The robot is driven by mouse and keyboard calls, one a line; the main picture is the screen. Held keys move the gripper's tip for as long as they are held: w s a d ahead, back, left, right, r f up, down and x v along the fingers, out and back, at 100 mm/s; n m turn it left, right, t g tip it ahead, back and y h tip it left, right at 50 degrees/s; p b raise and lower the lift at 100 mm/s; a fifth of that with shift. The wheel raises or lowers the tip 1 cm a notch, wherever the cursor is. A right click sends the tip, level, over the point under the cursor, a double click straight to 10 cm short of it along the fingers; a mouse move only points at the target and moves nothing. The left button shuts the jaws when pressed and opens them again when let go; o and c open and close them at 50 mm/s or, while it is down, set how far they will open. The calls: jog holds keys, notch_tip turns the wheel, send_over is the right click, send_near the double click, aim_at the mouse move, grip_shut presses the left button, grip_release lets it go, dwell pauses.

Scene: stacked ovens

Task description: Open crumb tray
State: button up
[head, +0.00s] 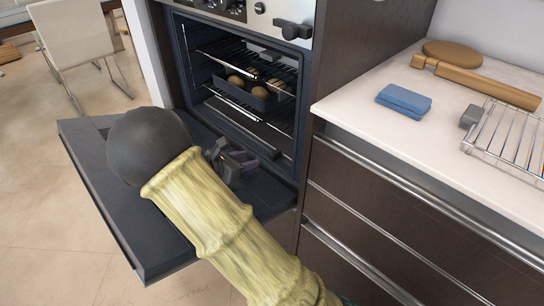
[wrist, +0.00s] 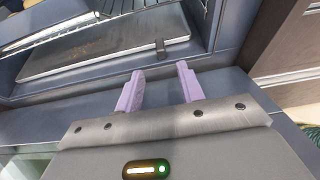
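The crumb tray (wrist: 95,47) is a flat dark plate low inside the oven in the wrist view. A small dark tab (wrist: 160,48) stands at its front edge, toward the right. In the head view a flat dark plate (head: 240,122) shows below the oven racks. My gripper (wrist: 160,70) has two purple fingers held apart with nothing between them. Its fingertips are just in front of the tab, which lies roughly in line with the gap; I cannot tell if they touch. In the head view my gripper (head: 238,160) is over the open door, partly hidden by my arm.
The oven door (head: 95,190) is folded down under my arm. A pan of round brown food (head: 258,95) sits on a rack above. To the right, a counter (head: 345,105) holds a blue sponge (head: 404,101), rolling pin (head: 480,82) and wire rack (head: 510,140).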

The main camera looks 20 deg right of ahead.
aim_at(274, 153)
jog(key=b+x, duration=0.3)
jog(key=x, duration=0.7)
jog(key=shift+w+d+f+b, duration=0.15)
jog(key=shift+d+f+b, duration=0.1)
jog(key=shift+b, duration=0.15)
jog(key=shift+w+d+f, duration=0.2)
jog(key=shift+w+d, duration=0.1)
jog(key=shift+d, duration=0.25)
grip_shut()
